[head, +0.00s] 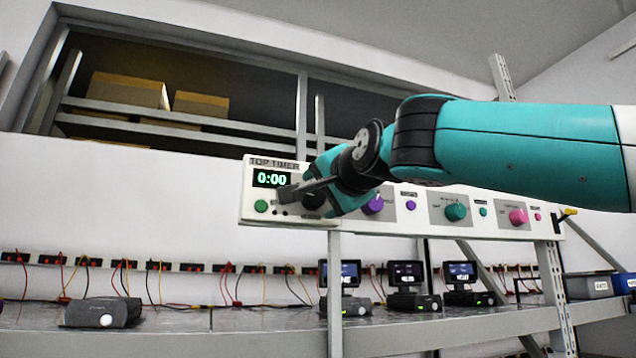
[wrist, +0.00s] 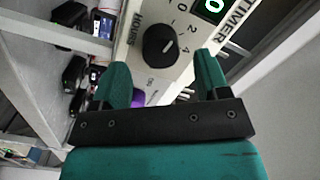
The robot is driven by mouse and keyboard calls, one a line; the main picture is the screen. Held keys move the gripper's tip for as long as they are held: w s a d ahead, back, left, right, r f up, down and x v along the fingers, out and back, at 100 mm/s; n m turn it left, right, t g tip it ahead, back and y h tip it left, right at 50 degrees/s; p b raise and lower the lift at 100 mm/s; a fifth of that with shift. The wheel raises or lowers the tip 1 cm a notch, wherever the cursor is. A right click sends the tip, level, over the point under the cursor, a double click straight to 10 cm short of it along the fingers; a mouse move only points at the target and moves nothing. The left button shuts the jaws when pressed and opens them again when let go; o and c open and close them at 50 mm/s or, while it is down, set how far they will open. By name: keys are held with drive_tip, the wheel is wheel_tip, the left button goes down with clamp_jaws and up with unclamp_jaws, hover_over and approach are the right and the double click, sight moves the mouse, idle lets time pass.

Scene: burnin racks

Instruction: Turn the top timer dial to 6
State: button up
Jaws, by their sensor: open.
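The top timer panel (head: 248,212) is white and carries the label "TOP TIMER" and a green display (head: 271,179) reading 0:00. Its round black dial (wrist: 160,46) shows in the wrist view, with the marks 0, 2 and 4 and the word HOURS around it. A pale line marks the dial face. In the head view my gripper (head: 302,195) is in front of the dial and hides much of it. In the wrist view my gripper (wrist: 160,62) is open, its two teal fingers apart, with the dial ahead between them. Contact with the dial cannot be told.
A green button (head: 261,206) sits below the display. Purple (head: 372,205), teal (head: 456,212) and pink (head: 518,216) knobs line the panel to the right. Below, a bench (head: 240,320) holds devices with small screens and cables. Boxes (head: 130,89) stand on a shelf behind.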

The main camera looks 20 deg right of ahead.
sight(317, 196)
drive_tip(key=shift+w+a+p, duration=0.1)
drive_tip(key=shift+w+p, duration=0.5)
drive_tip(key=shift+w, duration=1.05)
drive_tip(key=c, duration=0.9)
drive_tip(key=shift+c, duration=0.2)
